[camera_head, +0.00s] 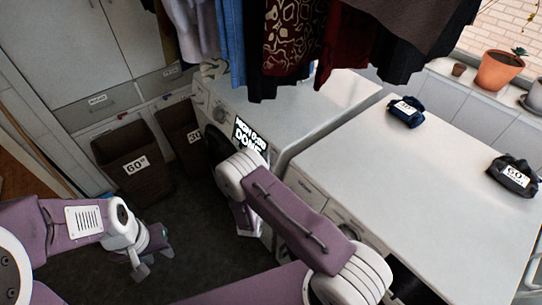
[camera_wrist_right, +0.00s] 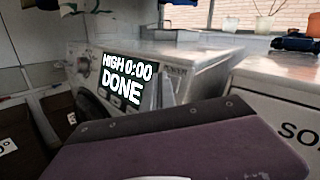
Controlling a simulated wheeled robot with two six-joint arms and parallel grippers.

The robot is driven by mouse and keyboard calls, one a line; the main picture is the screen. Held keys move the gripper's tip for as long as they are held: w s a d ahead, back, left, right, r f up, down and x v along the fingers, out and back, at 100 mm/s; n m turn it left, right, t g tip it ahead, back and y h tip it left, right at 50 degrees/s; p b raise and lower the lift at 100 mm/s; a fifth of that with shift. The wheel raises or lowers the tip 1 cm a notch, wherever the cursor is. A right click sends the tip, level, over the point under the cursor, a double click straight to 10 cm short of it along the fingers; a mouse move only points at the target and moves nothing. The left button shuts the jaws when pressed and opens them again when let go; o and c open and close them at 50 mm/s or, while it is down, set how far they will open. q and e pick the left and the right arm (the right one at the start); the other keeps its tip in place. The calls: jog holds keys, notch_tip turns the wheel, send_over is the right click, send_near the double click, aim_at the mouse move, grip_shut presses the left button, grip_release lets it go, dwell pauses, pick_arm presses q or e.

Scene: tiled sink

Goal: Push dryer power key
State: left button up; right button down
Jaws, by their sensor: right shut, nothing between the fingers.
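The dryer (camera_head: 290,112) is the far white machine under the hanging clothes. Its black display (camera_wrist_right: 128,80) reads "HIGH 0:00 DONE" in the right wrist view; it also shows in the head view (camera_head: 250,134), partly covered by my right arm. A "POWER" label (camera_wrist_right: 175,71) is on the panel just right of the display. My right gripper (camera_wrist_right: 165,92) is shut and empty, its grey tips in front of the panel beside the display. The key itself is hidden, and I cannot tell whether the tips touch it. My left gripper (camera_head: 152,261) is open and empty, low over the floor.
A second white machine (camera_head: 430,185) stands at the right, with a blue bundle (camera_head: 406,112) and a black bundle (camera_head: 515,175) on top. Clothes (camera_head: 292,40) hang over the dryer. Labelled brown baskets (camera_head: 130,160) stand at the left. Dark floor lies clear between the arms.

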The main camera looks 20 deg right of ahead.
jog(key=shift+d, duration=0.2)
dwell(0.4)
jog(key=shift+s+a+r, duration=0.1)
jog(key=shift+s+a, duration=0.05)
jog(key=shift+a, duration=0.4)
jog(key=a, duration=0.1)
jog(key=s+a+r, duration=0.1)
jog(key=a, duration=0.1)
jog(key=s+a+r+p, duration=0.1)
jog(key=a, duration=0.1)
jog(key=shift+a, duration=0.15)
dwell(0.4)
